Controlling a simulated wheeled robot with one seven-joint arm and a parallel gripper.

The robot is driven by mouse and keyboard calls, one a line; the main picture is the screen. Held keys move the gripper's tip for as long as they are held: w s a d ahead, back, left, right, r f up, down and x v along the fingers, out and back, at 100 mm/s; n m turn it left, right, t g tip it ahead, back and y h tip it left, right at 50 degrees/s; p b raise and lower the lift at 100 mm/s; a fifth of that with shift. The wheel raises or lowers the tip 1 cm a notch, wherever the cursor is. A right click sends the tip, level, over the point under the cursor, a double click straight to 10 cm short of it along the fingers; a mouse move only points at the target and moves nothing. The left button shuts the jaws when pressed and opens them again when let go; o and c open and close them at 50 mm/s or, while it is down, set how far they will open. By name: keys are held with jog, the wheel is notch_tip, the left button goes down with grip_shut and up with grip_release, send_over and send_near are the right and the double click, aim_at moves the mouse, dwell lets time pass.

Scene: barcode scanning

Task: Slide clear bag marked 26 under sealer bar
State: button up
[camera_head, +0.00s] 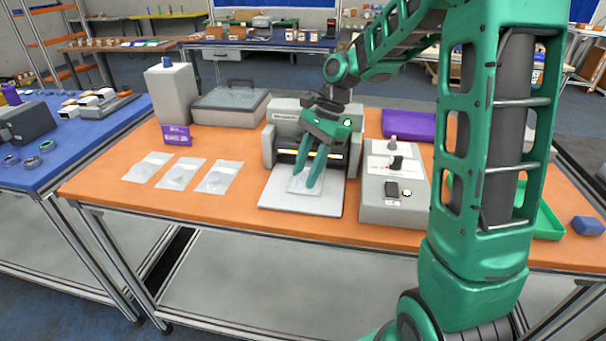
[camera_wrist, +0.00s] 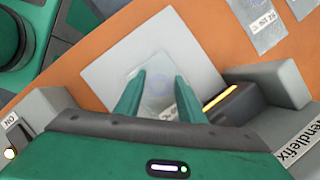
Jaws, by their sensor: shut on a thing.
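The sealer (camera_head: 313,140) is a grey machine with a glowing amber bar and a pale plate (camera_head: 300,200) in front of it. A clear bag (camera_head: 304,181) lies over the plate, between my fingertips. My gripper (camera_head: 305,182) points down at the plate, shut on this bag. The wrist view shows the bag (camera_wrist: 150,70) around my green fingertips (camera_wrist: 157,75). The amber bar (camera_wrist: 220,97) is close beside the fingers there. The number on the held bag is too small to read.
Three clear bags (camera_head: 183,173) lie in a row to the left. A grey control box (camera_head: 392,192) stands close at the right of the sealer. A purple bin (camera_head: 407,125) and a green tray (camera_head: 549,221) are farther right. Bare orange table surrounds the bags.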

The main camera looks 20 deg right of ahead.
jog(key=shift+w, duration=0.1)
dwell(0.3)
jog(key=o, duration=1.2)
jog(key=shift+c, duration=0.2)
jog(key=shift+d, duration=0.1)
